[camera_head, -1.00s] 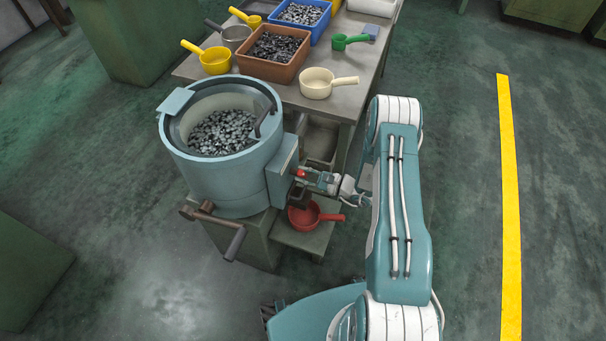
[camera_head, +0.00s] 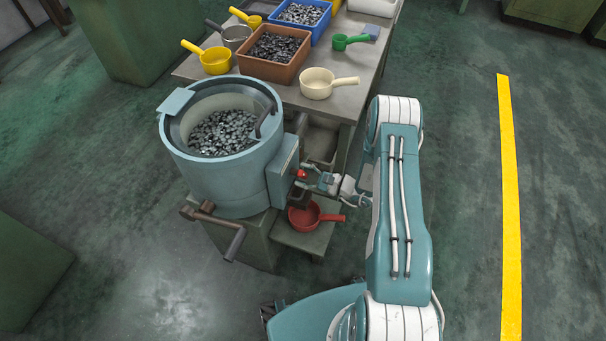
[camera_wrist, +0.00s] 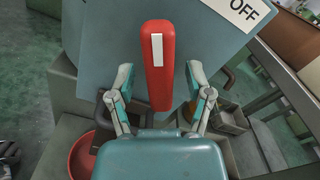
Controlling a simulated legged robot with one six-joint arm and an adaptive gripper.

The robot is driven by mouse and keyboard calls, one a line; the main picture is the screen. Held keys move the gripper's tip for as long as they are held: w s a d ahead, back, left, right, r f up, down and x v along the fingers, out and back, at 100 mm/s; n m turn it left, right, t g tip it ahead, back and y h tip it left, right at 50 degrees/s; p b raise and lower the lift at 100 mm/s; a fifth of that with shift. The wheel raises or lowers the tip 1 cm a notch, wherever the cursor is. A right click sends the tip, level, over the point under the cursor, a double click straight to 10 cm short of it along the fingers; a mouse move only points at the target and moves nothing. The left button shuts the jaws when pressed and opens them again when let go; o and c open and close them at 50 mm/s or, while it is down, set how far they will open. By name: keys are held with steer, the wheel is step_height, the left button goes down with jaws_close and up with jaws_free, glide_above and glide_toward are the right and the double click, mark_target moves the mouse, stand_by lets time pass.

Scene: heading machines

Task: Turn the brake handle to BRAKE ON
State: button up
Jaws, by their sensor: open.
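The red brake handle (camera_wrist: 160,85) has a white stripe and stands nearly upright in the wrist view, in front of a blue-grey plate (camera_wrist: 103,45). A white label reading "OFF" (camera_wrist: 249,10) is at the plate's upper right; any other lettering is out of frame. My gripper (camera_wrist: 160,80) is open, with one finger on each side of the handle and a visible gap to it on both sides. In the head view the handle (camera_head: 301,174) is a small red spot beside the drum, with my gripper (camera_head: 311,179) at it.
The blue-grey drum (camera_head: 225,180) holds metal pieces and has a crank (camera_head: 235,243) at its front. A red scoop (camera_head: 303,217) sits on a low shelf below my gripper. A table (camera_head: 345,104) with bins and scoops stands behind. Open floor lies to the right.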

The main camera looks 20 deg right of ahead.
steer(key=v, duration=1.2)
steer(key=shift+w, duration=0.1)
steer(key=s+a+r+n+g+h, duration=0.15)
steer(key=a+r+n+g, duration=0.35)
steer(key=r, duration=0.6)
steer(key=s+a+r+n+g+h, duration=0.15)
steer(key=a+r+n+g, duration=0.35)
steer(key=r, duration=0.5)
steer(key=s+r+n+t+h, duration=0.5)
steer(key=s+r+n+h, duration=0.4)
steer(key=s+r, duration=0.8)
steer(key=r+h, duration=0.1)
steer(key=h, duration=0.1)
steer(key=shift+r+h, duration=0.2)
steer(key=shift+h, duration=0.1)
